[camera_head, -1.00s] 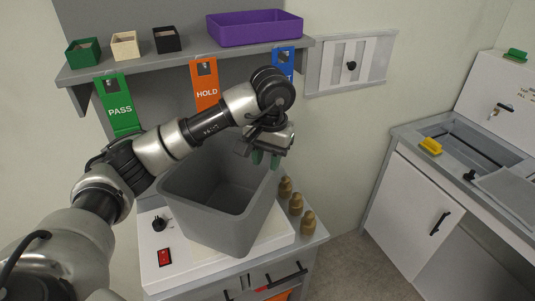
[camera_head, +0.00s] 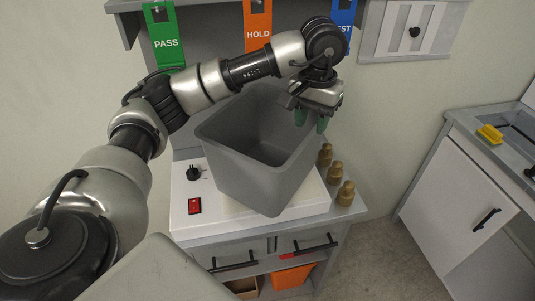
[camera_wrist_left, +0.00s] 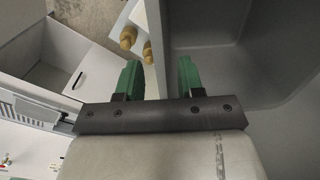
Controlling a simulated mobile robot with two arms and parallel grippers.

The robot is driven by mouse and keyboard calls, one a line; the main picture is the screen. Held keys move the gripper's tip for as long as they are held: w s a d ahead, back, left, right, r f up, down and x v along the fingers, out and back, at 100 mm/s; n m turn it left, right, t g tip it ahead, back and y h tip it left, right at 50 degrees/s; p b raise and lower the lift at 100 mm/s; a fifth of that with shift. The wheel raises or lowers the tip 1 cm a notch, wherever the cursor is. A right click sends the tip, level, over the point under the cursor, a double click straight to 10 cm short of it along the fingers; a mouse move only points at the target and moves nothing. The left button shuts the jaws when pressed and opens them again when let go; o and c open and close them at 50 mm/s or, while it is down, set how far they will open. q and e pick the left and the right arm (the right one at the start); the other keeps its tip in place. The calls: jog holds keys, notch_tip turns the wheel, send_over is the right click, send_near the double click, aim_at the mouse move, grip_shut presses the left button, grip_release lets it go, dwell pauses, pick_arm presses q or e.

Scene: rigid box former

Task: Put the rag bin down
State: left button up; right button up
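The rag bin (camera_head: 262,178) is a grey, open-topped tapered tub in the middle of the head view, over the white top of the bench unit (camera_head: 309,203). It looks empty. My left gripper (camera_head: 311,121) is at its right rim, with green fingers pointing down on either side of the wall. In the left wrist view the bin (camera_wrist_left: 232,38) fills the right side, and its rim runs between the two fingers of my left gripper (camera_wrist_left: 158,78). I cannot tell whether the bin's base touches the bench. My right gripper is not in view.
Several brown bottle-shaped pieces (camera_head: 336,172) stand right of the bin. A black knob (camera_head: 194,173) and red switch (camera_head: 195,206) are at its left. Green, orange (camera_head: 258,22) and blue tags hang behind. A cabinet (camera_head: 455,205) with a yellow piece (camera_head: 490,134) stands right.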

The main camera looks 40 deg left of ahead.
aim_at(309, 134)
pick_arm(q)
jog(key=shift+f, duration=0.4)
jog(key=f+p, duration=0.1)
jog(key=f, duration=0.1)
jog(key=f+p, duration=0.1)
jog(key=f, duration=0.2)
jog(key=shift+a+p, duration=0.2)
jog(key=shift+p, duration=0.1)
jog(key=shift+f, duration=0.3)
jog(key=shift+c, duration=0.5)
grip_shut()
jog(key=shift+d+r, duration=0.1)
